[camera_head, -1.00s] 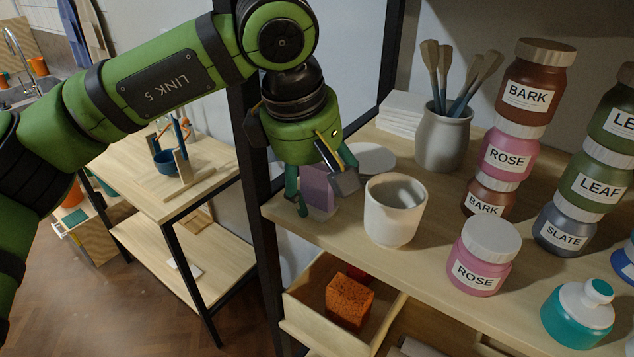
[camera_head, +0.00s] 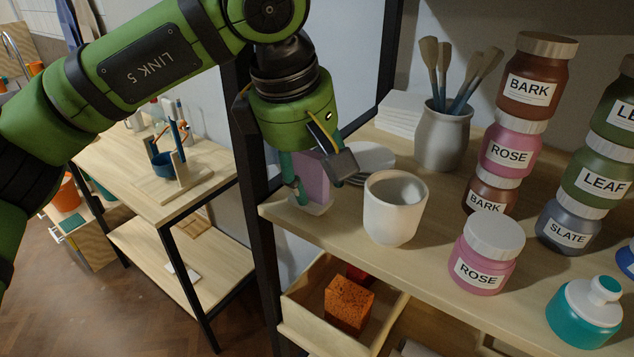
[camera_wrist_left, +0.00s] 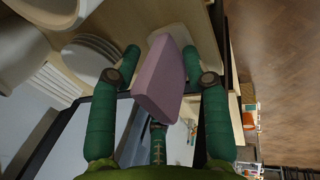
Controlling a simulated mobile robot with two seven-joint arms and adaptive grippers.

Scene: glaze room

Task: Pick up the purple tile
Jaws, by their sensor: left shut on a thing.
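The purple tile (camera_head: 315,180) stands upright between the fingers of my left gripper (camera_head: 322,186), at the left end of the shelf top. In the left wrist view the tile (camera_wrist_left: 160,85) lies between the two green fingers, and the gripper is shut on it. A pale stand (camera_head: 319,208) shows directly under the tile. I cannot tell whether the tile still touches it. Fingers and gripper body hide part of the tile in the head view. My right gripper is not in view.
A white cup (camera_head: 393,212) stands close to the right of the gripper, with stacked plates (camera_head: 372,160) behind. A black shelf post (camera_head: 252,170) is close on the left. A brush pot (camera_head: 442,138) and labelled jars (camera_head: 480,270) fill the right. An open drawer with an orange sponge (camera_head: 348,305) is below.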

